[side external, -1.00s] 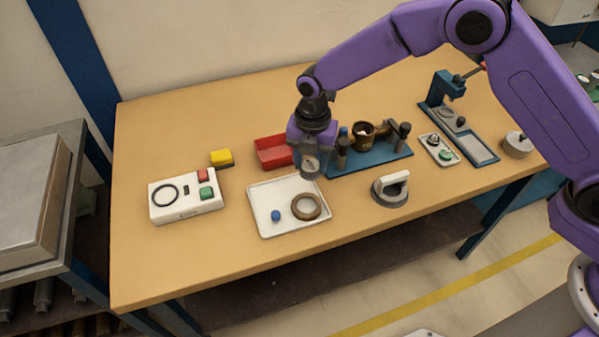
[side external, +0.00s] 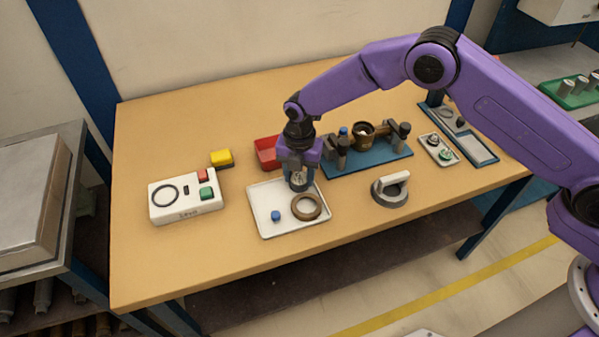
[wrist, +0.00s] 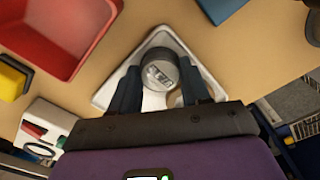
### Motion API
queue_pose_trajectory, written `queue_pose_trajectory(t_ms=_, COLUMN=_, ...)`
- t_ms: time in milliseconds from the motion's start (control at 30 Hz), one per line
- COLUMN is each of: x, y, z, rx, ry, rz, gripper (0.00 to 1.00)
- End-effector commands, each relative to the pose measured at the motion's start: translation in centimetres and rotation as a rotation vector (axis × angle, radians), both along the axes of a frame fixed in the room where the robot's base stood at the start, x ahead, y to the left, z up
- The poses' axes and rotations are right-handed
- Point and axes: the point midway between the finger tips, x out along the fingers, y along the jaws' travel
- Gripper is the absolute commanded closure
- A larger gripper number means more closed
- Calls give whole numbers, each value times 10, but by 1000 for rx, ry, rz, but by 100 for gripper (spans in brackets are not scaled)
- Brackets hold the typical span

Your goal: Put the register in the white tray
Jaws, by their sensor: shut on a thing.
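My gripper (side external: 299,185) is shut on the register, a round grey drum with a pale dial face. The register (wrist: 159,73) shows between the two dark fingers in the wrist view. The white tray (side external: 262,228) lies on the bench, and the gripper with the register is over its back right part. Whether the register touches the tray floor I cannot tell. A brown ring (side external: 307,207) and a small blue cap (side external: 275,216) lie in the tray, in front of the gripper.
A red bin (side external: 268,152) stands just behind the tray. A blue fixture (side external: 375,160) holding a brass meter body (side external: 364,135) is to the right. A grey ring tool with a white handle (side external: 391,189) is right of the tray. A white box with buttons (side external: 186,198) stands left.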

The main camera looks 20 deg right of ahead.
Motion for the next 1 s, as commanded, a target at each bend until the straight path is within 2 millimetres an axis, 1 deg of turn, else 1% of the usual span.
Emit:
queue_pose_trajectory(t_ms=133, x=0, y=0, z=-3, rx=-1, ry=1, rz=0, gripper=84)
queue_pose_trajectory(t_ms=167, x=0, y=0, z=-3, rx=0, ry=0, rz=0, gripper=47)
queue_pose_trajectory(t_ms=200, x=0, y=0, z=-3, rx=0, ry=0, rz=0, gripper=34)
queue_pose_trajectory(t_ms=233, x=0, y=0, z=-3, rx=0, ry=0, rz=0, gripper=28)
queue_pose_trajectory(t_ms=500, x=0, y=0, z=-3, rx=0, ry=0, rz=0, gripper=28)
queue_pose_trajectory(t_ms=633, x=0, y=0, z=4, rx=1, ry=-1, rz=0, gripper=28)
queue_pose_trajectory(t_ms=767, x=1, y=1, z=22, rx=2, ry=-2, rz=0, gripper=28)
queue_pose_trajectory(t_ms=1000, x=1, y=0, z=71, rx=3, ry=-3, rz=0, gripper=28)
